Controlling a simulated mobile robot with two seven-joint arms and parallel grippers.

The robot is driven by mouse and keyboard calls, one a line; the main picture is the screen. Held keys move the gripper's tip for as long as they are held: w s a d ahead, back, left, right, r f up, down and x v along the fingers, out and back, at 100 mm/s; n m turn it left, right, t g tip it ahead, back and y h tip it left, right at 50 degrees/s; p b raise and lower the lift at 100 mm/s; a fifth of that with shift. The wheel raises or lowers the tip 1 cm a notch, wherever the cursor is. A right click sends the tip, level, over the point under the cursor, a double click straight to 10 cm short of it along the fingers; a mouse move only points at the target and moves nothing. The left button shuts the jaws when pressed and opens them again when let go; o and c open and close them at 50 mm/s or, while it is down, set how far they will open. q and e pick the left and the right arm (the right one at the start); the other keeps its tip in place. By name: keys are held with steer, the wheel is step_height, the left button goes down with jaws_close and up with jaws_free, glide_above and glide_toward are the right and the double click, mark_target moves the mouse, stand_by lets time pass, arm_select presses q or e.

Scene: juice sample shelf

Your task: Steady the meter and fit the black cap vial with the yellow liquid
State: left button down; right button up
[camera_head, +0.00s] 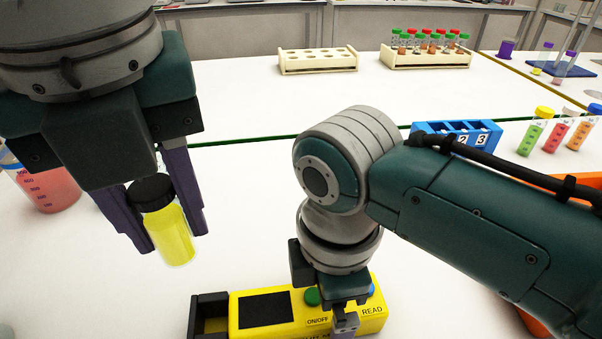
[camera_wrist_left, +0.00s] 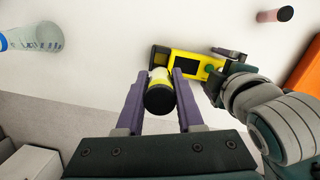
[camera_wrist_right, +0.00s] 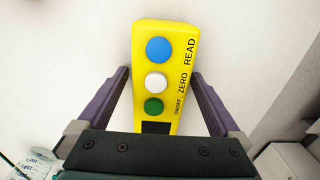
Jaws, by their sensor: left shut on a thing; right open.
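The vial (camera_head: 174,238) has a black cap (camera_head: 151,192) and yellow liquid. My left gripper (camera_head: 172,236) is shut on it and holds it in the air, slightly tilted, left of the meter's black open socket (camera_head: 209,312). The left wrist view shows the black cap (camera_wrist_left: 159,100) between the fingers. The yellow meter (camera_head: 372,312) lies on the bench with a dark screen and blue, white and green buttons; it also shows in the right wrist view (camera_wrist_right: 178,95). My right gripper (camera_wrist_right: 158,88) is open, with a finger on either side of the meter's button end; contact is unclear.
A beaker of red liquid (camera_head: 48,188) stands at the left. A blue numbered rack (camera_head: 455,128), several colored tubes (camera_head: 556,136) and an orange bin (camera_head: 580,185) are at the right. Pale racks (camera_head: 318,60) stand far back. The bench between is clear.

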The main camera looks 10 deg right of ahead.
steer(key=shift+c, duration=0.4)
jaws_close()
arm_select(q)
steer(key=shift+s+f+n+g+y, duration=0.1)
steer(key=shift+f+n, duration=0.85)
steer(key=shift+f, duration=0.8)
steer(key=shift+w+f+n+g+y, duration=0.1)
steer(key=shift+f+n, duration=0.8)
steer(key=shift+f, duration=0.85)
steer(key=shift+s+f+n+g+y, duration=0.1)
steer(key=shift+f+n, duration=0.85)
steer(key=shift+f, duration=0.8)
